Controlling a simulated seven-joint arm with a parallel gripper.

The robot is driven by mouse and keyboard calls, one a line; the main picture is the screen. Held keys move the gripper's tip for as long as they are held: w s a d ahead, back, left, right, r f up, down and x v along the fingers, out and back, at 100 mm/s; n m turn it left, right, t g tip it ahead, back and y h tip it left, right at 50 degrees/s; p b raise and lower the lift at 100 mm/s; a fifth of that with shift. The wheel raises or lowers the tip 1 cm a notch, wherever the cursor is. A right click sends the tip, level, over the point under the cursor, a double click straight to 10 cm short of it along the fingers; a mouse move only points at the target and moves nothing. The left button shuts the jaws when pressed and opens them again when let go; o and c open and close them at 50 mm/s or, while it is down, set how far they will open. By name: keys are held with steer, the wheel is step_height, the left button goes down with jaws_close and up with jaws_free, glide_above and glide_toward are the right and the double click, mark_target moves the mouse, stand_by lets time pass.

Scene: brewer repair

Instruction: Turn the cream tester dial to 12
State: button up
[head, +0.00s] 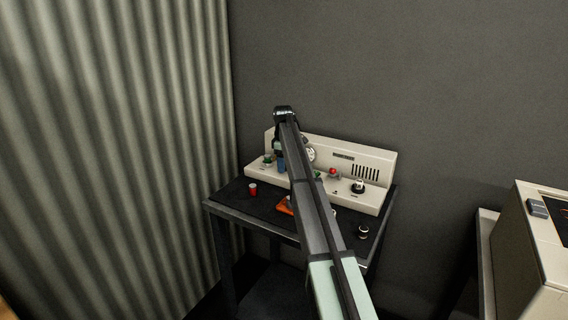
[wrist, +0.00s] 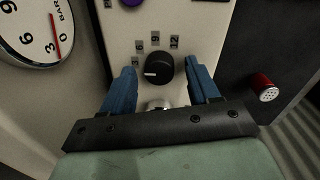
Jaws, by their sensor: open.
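The cream tester (head: 380,160) stands on a dark bench against the wall in the head view. Its black dial (wrist: 160,70) shows in the wrist view, with number labels 6, 9 and 12 around its upper side and another label at left. The dial's white mark points left, away from the 12 label (wrist: 174,41) at upper right. My gripper (wrist: 163,72) is open, with one blue finger on each side of the dial and a visible gap on both sides. In the head view my arm hides the dial, and a blue finger (head: 281,164) shows at the panel's left part.
A round pressure gauge (wrist: 38,28) is left of the dial, its red needle near 0. A purple knob (wrist: 131,2) is at the top edge. A red shaker-like can (wrist: 264,88) stands at right. An orange item (head: 285,206) and a small dark jar (head: 363,231) are on the bench (head: 232,194).

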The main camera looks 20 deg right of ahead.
steer(key=c, duration=1)
steer(key=shift+m, duration=0.3)
steer(key=shift+c, duration=0.2)
steer(key=m, duration=0.5)
steer(key=shift+w, duration=0.1)
steer(key=m, duration=0.6)
steer(key=shift+d+m, duration=0.1)
steer(key=shift+m, duration=0.3)
steer(key=m, duration=0.5)
steer(key=shift+d+g, duration=0.1)
steer(key=shift+g, duration=0.2)
steer(key=m, duration=0.6)
steer(key=shift+d, duration=0.1)
steer(key=shift+m, duration=0.4)
